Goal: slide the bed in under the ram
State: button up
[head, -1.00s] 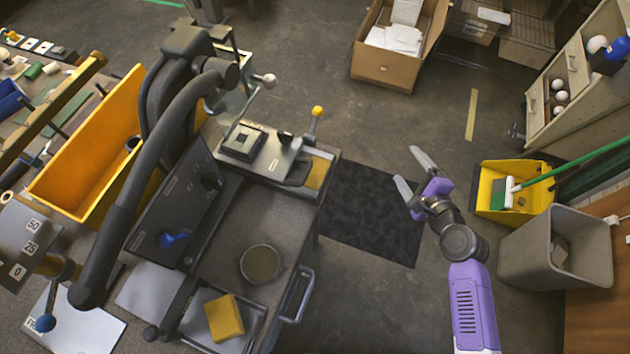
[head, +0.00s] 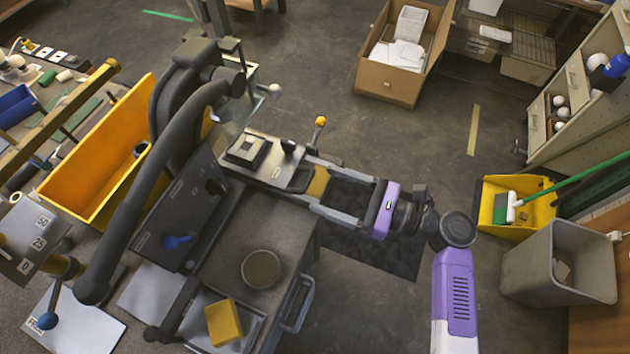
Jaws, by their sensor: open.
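The bed (head: 262,170) is a flat silver plate at the top of the grey bench, carrying a square stepped block (head: 246,151) and a small black knob (head: 289,147). The dark press (head: 188,92) stands to its left, with a long curved lever arm. I cannot clearly make out the ram's lower end. My gripper (head: 312,181) comes in from the right at the bed's right end. Its two fingers are spread, one above and one below a yellow patch (head: 319,183) there. I cannot tell whether either finger touches the bed.
A yellow-knobbed lever (head: 320,122) stands close above my upper finger. A round dark disc (head: 261,268) and a yellow block (head: 224,321) are on the lower bench. A yellow bin (head: 95,165) is left of the press. Open floor lies right of the bench.

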aim_at(315, 191)
jog(key=shift+x, duration=2)
